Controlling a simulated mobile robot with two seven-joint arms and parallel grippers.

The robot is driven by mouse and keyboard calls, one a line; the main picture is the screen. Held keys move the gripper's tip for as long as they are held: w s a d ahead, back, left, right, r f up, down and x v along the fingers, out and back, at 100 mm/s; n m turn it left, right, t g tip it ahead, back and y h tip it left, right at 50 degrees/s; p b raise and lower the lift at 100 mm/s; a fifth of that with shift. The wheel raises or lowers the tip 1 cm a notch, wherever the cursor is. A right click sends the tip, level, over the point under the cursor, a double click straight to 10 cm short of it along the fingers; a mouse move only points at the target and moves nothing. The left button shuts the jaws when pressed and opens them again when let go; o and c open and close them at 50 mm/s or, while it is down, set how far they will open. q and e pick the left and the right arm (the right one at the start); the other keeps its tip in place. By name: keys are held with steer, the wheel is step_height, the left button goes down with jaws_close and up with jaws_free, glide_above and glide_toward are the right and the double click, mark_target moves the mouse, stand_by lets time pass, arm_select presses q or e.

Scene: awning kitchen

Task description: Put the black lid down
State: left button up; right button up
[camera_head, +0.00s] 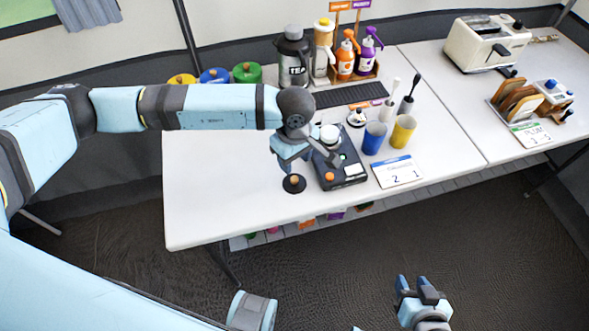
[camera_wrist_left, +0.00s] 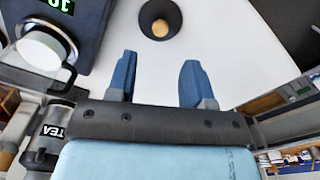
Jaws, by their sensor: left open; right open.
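The black lid (camera_head: 293,184), a round disc with a wooden knob, lies on the white table near its front edge. It also shows in the left wrist view (camera_wrist_left: 145,28), just beyond the fingertips and apart from them. My left gripper (camera_wrist_left: 157,75) is open and empty, its two blue fingers spread over bare table. In the head view my left gripper (camera_head: 290,160) hangs directly behind and above the lid. My right gripper (camera_head: 416,284) is open and empty, over the floor in front of the table.
A black scale (camera_head: 343,176) with a white vessel (camera_head: 329,134) stands right of the lid. Blue (camera_head: 374,138) and yellow (camera_head: 403,131) cups and a number card (camera_head: 398,172) are further right. A tea dispenser (camera_head: 293,58) stands behind. The table's left part is clear.

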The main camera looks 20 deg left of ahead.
arm_select(q)
step_height(320, 180, up, 4)
steer(key=shift+r, duration=0.2)
stand_by(0.5)
